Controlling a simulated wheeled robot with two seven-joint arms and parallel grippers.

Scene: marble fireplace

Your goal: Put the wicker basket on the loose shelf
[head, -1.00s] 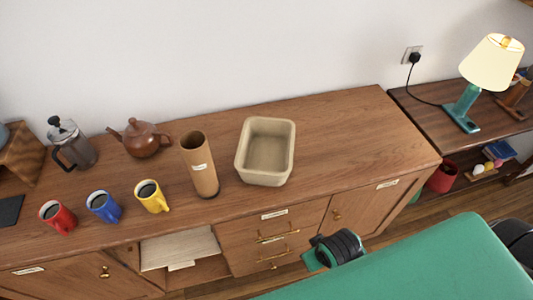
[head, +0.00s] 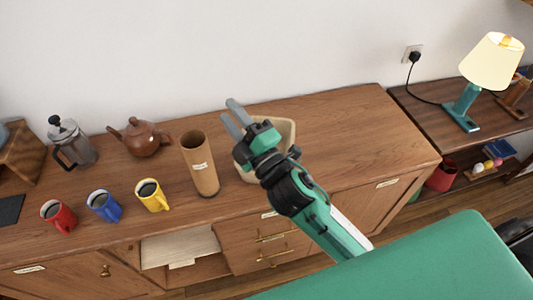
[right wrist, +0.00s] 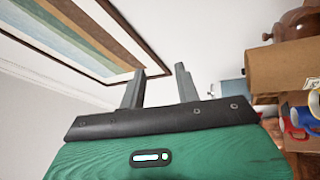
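The wicker basket (head: 287,133) is a beige, open rectangular bin on the sideboard top, right of the cardboard tube. My right gripper (head: 228,109) is in front of it in the head view and hides much of it. The right gripper's two fingers stand apart with nothing between them; they also show apart in the right wrist view (right wrist: 160,68). I cannot tell if the gripper touches the basket. The loose shelf (head: 182,247) is a pale board in the open compartment of the sideboard, below the mugs. My left gripper is not in view.
The cardboard tube (head: 200,165) stands close left of the basket. The sideboard top (head: 355,135) is clear to the right.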

